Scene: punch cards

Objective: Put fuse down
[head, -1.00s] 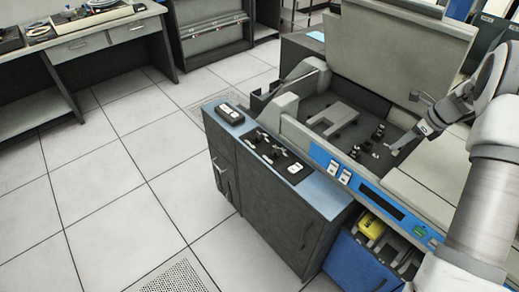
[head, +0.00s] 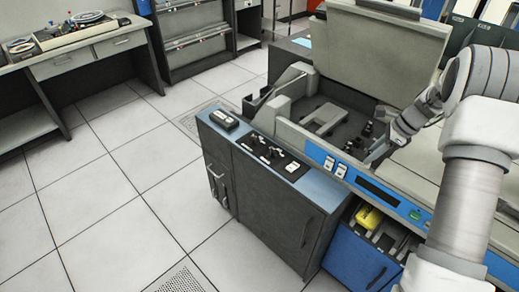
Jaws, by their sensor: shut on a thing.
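My gripper (head: 373,155) is low in the open bay of the blue and grey machine (head: 345,172), at the bay's right front corner. Its fingers are shut on the fuse, which is too small and too covered to make out. Small black upright parts (head: 366,130) stand in the bay just left of and behind the gripper. Small black and white pieces (head: 349,147) lie to its left. I cannot tell whether the held fuse touches the bay floor.
The machine's grey lid (head: 375,50) stands raised behind the bay. A grey bracket (head: 325,118) is in the bay's middle. A dark cabinet (head: 270,205) with a blue top stands left. A yellow object (head: 368,217) sits in the blue drawer below. The tiled floor (head: 110,205) is clear.

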